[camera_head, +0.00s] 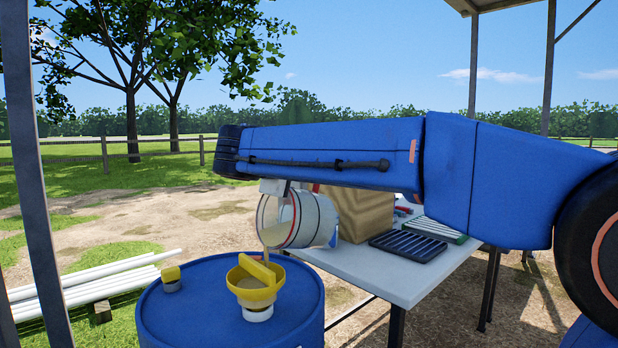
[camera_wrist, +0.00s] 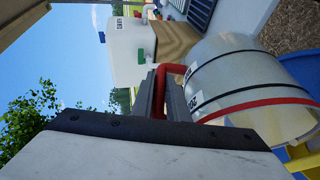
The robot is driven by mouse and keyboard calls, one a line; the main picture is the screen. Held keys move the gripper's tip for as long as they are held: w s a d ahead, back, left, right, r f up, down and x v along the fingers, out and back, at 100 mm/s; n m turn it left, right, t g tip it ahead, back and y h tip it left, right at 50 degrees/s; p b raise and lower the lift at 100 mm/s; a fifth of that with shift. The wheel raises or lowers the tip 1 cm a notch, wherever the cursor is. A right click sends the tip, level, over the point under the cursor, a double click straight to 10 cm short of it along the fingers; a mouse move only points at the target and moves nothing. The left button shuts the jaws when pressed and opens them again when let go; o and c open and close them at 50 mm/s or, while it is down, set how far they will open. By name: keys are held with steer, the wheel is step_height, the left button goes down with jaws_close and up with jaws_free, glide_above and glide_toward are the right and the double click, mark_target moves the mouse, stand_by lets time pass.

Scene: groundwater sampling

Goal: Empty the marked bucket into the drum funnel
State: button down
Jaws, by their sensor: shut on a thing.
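The marked bucket (camera_head: 300,220) is translucent white with dark bands, a red band and a label. It is tipped on its side above the drum, mouth toward the lower left. A thin tan stream runs from its lip to the yellow funnel (camera_head: 245,292). The funnel sits on top of the blue drum (camera_head: 190,312), and tan liquid shows in it. My gripper (camera_head: 275,187) is shut on the bucket's red handle (camera_wrist: 159,88).
A yellow-capped bung (camera_head: 171,278) stands on the drum's left. White pipes (camera_head: 90,282) lie on the grass, and a metal post (camera_head: 35,180) stands at left.

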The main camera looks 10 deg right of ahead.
steer(key=shift+s+a+r+n+t+h, duration=0.25)
steer(key=shift+s+a+r+t+h, duration=0.3)
steer(key=shift+a, duration=0.4)
steer(key=shift+s+a+r+n+t+h, duration=0.25)
steer(key=shift+s+a+r+t, duration=0.25)
steer(key=shift+a, duration=0.4)
steer(key=shift+s+a+r+n+t+h, duration=0.2)
steer(key=shift+s+a+r+t+h, duration=0.2)
steer(key=shift+s+a+r, duration=0.45)
steer(key=shift+s+a+r+n+t+h, duration=0.2)
steer(key=shift+s+a+t, duration=0.15)
steer(key=shift+a, duration=0.3)
steer(key=shift+s+a+r+n+t+h, duration=0.1)
steer(key=shift+s+a+n+t+h, duration=0.2)
steer(key=shift+a, duration=0.35)
steer(key=shift+s+a+r+n+t, duration=0.1)
steer(key=shift+s+a+t, duration=0.25)
steer(key=shift+a, duration=0.3)
steer(key=shift+a, duration=0.1)
